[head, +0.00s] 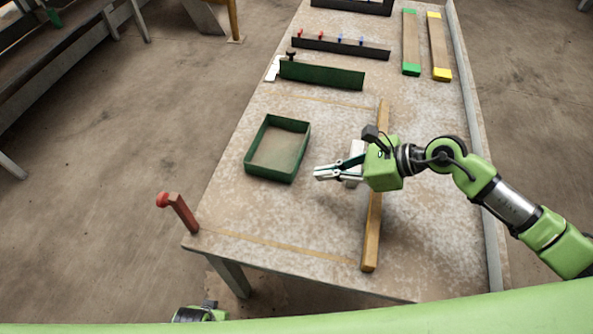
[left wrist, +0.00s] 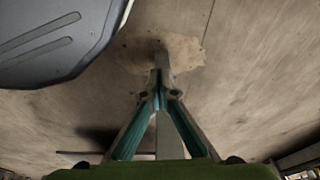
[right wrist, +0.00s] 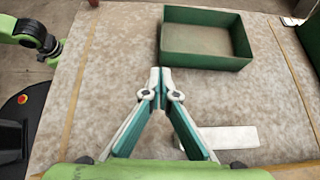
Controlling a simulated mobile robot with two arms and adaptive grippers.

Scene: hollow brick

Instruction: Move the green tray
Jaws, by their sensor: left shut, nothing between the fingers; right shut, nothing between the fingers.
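The green tray (head: 249,166) lies on the table, left of the middle in the head view. It is a rectangular open box with a bare brownish floor. In the right wrist view the tray (right wrist: 202,60) is just ahead of the fingertips, a little to the right. My right gripper (head: 317,173) is shut and empty, to the right of the tray and apart from it; its closed tips (right wrist: 160,72) also show in the right wrist view. My left gripper (left wrist: 160,55) is shut and empty over bare floor in the left wrist view.
The table (head: 300,215) carries a wooden strip (head: 372,230) under my right gripper. A red post (head: 178,211) stands at its near left corner. A dark green panel (head: 322,75), a rack with coloured pegs (head: 340,47), and green-ended (head: 411,40) and yellow-ended (head: 438,45) boards lie farther back.

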